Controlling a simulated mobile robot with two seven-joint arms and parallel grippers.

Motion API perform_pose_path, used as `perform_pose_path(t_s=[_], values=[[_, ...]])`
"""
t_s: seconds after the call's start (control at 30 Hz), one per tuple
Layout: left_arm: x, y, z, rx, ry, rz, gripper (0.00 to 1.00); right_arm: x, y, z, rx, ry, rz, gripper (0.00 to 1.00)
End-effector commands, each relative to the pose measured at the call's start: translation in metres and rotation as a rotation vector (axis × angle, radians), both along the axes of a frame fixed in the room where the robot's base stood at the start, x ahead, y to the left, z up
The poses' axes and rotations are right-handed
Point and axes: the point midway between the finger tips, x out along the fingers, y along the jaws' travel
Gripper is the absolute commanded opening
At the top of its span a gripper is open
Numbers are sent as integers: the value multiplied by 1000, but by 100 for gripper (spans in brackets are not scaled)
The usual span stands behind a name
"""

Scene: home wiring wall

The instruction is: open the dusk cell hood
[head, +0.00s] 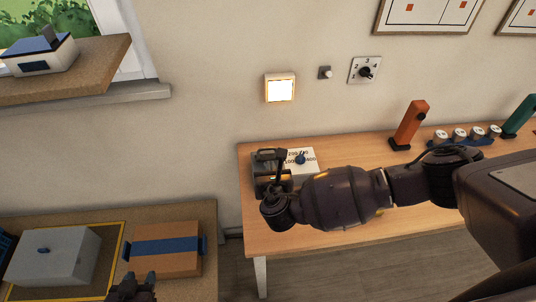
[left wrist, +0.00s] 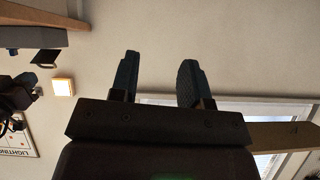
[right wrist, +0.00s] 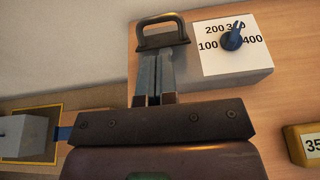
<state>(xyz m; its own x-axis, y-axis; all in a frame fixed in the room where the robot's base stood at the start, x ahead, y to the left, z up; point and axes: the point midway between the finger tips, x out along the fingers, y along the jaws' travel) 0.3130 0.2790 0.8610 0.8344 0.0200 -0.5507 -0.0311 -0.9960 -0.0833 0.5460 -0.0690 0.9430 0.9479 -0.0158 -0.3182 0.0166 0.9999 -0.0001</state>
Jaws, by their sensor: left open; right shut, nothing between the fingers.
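A small white box with a dark blue front panel (head: 38,57) sits on the wooden shelf below the window in the head view. My left gripper (head: 130,280) is low at the bottom edge, well below the shelf. Its fingers (left wrist: 155,75) are apart and empty in the left wrist view.
The wooden shelf (head: 105,65) juts from the wall. Below it, a grey lidded box (head: 60,258) and a brown box with a blue band (head: 165,245) stand on a low bench. A lit square lamp (head: 280,88) and a dial (head: 365,70) are on the wall. The numbered block (right wrist: 235,62) is beside the handle.

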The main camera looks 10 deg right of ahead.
Motion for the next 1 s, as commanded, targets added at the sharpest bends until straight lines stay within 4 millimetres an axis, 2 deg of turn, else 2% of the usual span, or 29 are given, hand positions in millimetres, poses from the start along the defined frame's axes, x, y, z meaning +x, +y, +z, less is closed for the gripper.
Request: perform_pose_path(t_s=[0.2,0.4,1.0], values=[[1,0,-7,0,-3,0,43,36,0,-8,-2,-4,0,0],[5,-1,-13,0,-15,-1,43,52,-1,-9,-1,-1,0,0],[10,-1,-10,0,-28,-4,43,59,-1,-7,0,1,0,0]])
